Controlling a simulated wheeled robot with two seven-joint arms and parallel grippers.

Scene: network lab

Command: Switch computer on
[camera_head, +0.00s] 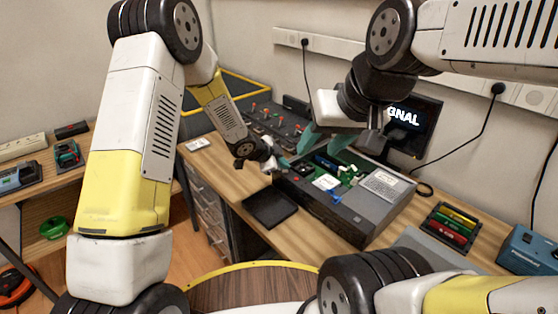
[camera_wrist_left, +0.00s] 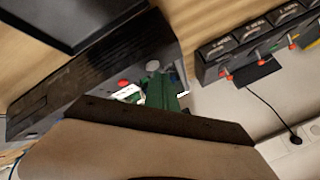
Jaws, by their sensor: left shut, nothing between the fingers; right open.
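The computer (camera_head: 330,212) is a dark, open case lying on the wooden bench, with green boards showing inside. It also shows in the left wrist view (camera_wrist_left: 60,92). A red button (camera_wrist_left: 123,83) and a round grey part (camera_wrist_left: 152,66) show near its end. My left gripper (camera_head: 283,163) is shut and empty at the case's left end. Its teal fingers (camera_wrist_left: 162,92) appear close to the red button; I cannot tell if they touch. My right gripper (camera_head: 325,138) is open and empty above the case's far side. The monitor (camera_head: 413,125) behind shows partial text, "GNAL".
A black panel (camera_head: 269,208) lies flat left of the case. A rack with red-tipped parts (camera_head: 272,125) stands behind my left gripper. A tray of coloured items (camera_head: 452,226) and a blue box (camera_head: 528,251) are at right.

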